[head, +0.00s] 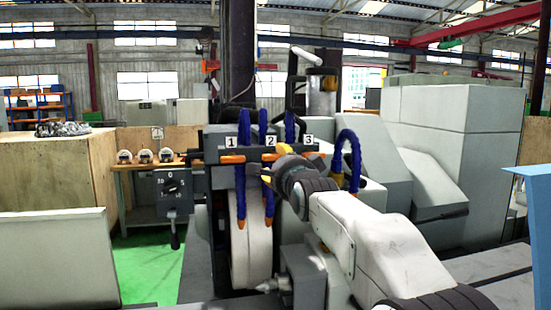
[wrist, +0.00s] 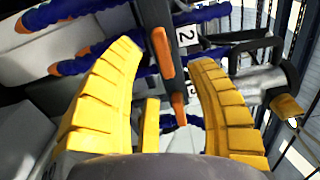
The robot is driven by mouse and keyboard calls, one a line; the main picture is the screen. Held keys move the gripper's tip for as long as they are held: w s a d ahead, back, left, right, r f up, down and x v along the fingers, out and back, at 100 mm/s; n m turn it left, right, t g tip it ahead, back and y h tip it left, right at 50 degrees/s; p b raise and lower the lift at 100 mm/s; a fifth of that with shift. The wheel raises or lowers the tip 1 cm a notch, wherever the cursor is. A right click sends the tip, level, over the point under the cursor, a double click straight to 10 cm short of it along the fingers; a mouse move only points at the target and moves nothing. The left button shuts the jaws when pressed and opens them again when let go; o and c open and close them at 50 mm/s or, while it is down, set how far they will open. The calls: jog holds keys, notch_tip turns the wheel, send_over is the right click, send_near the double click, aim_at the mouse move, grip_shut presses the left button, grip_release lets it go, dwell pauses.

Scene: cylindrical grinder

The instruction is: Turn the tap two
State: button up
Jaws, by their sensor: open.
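Three orange tap handles sit in a row on a dark bar on the grinder, under the labels 1, 2 and 3. The label 2 (head: 270,141) shows in the head view, and my arm and gripper partly hide its tap below. In the wrist view the label 2 (wrist: 187,35) is turned sideways, with an orange handle (wrist: 163,53) beside it. My gripper (head: 274,165) has its yellow fingers open at the bar. In the wrist view the fingers (wrist: 168,57) appear on either side of that handle; I cannot tell whether they touch it. Another orange handle (wrist: 180,110) shows lower down.
Blue hoses with orange nozzles (head: 241,222) hang from the bar in front of the grinding wheel (head: 250,255). Tap 1's handle (head: 232,158) is close on the left. A grey dial box (head: 173,190) stands further left. A green floor strip (head: 150,268) is clear.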

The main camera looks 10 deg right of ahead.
aim_at(273, 156)
jog(key=shift+w+p, duration=1.15)
jog(key=shift+w, duration=1.6)
jog(key=shift+c, duration=0.4)
grip_shut()
